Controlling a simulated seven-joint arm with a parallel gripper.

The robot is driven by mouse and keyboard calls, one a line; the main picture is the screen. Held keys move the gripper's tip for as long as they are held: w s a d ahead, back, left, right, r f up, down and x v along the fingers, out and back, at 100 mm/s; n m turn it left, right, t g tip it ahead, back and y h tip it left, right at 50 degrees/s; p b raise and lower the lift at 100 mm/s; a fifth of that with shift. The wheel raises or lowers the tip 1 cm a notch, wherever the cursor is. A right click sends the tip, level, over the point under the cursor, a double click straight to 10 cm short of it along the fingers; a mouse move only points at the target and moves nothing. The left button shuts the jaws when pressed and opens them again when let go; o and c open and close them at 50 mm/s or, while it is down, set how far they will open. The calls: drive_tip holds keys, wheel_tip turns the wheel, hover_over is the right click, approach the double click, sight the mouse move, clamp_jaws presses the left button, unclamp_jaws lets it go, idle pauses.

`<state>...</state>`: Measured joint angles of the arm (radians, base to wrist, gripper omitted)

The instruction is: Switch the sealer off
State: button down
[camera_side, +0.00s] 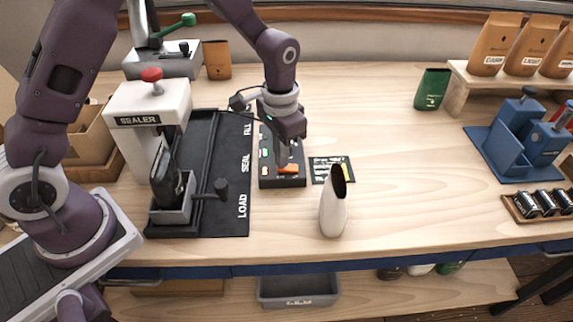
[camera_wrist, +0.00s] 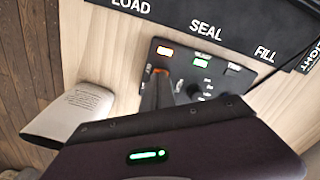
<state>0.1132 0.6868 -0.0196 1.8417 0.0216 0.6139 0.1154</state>
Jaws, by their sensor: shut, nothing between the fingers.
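The sealer (camera_side: 148,120) is a white machine with a red knob on top, at the left in the side view. A dark control box (camera_side: 270,182) lies to the right of the black LOAD/SEAL/FILL mat. It carries an orange switch (camera_side: 289,168) and small green lights. In the wrist view the box (camera_wrist: 180,85) shows an orange light (camera_wrist: 165,51), a green light (camera_wrist: 202,63) and a pale one (camera_wrist: 233,69); their labels are too small to read. My gripper (camera_side: 284,163) is shut and empty, pointing down at the box by the orange switch. Contact cannot be told.
A white open pouch (camera_side: 333,212) stands right of the box, near the table's front edge. A small dark card (camera_side: 320,165) lies beside the box. The table's middle right is clear.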

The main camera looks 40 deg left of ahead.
drive_tip(key=shift+f, duration=0.35)
drive_tip(key=shift+r, duration=3.5)
drive_tip(key=s+a+r+n+t, duration=0.1)
drive_tip(key=s+a+r+t, duration=0.2)
drive_tip(key=s+r, duration=0.85)
drive_tip(key=s+a+r+n+t, duration=0.2)
drive_tip(key=s+r, duration=0.1)
drive_tip(key=s, duration=0.9)
drive_tip(key=shift+s+r+t, duration=0.25)
drive_tip(key=shift+r+t, duration=0.05)
drive_tip(key=shift+r, duration=0.1)
